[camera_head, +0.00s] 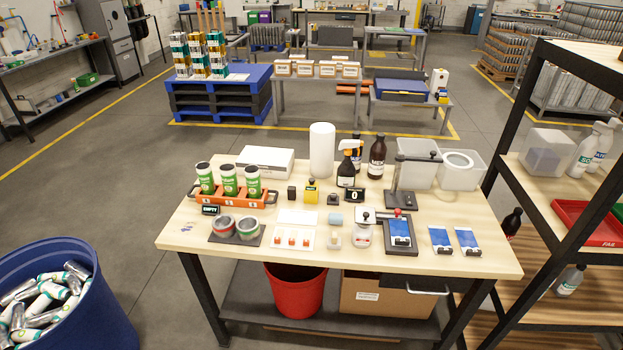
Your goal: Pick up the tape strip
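The wooden workbench (180,235) stands in the middle of the head view. I cannot clearly single out the tape strip at this size. A flat white sheet or pad (297,217) lies near the bench centre. In front of it is a white card with small orange-and-white pieces (292,240). A small light-blue roll-like piece (335,219) lies to their right. Neither of my grippers is in view, so nothing visible is held.
An orange holder (262,198) carries green-and-white cans (228,180). Two tins (222,227) sit on a dark mat. Bottles (377,157), a black stand (401,200) and clear bins (461,170) crowd the back right. Blue cards (441,240) lie right. A shelf (545,100) borders the bench.

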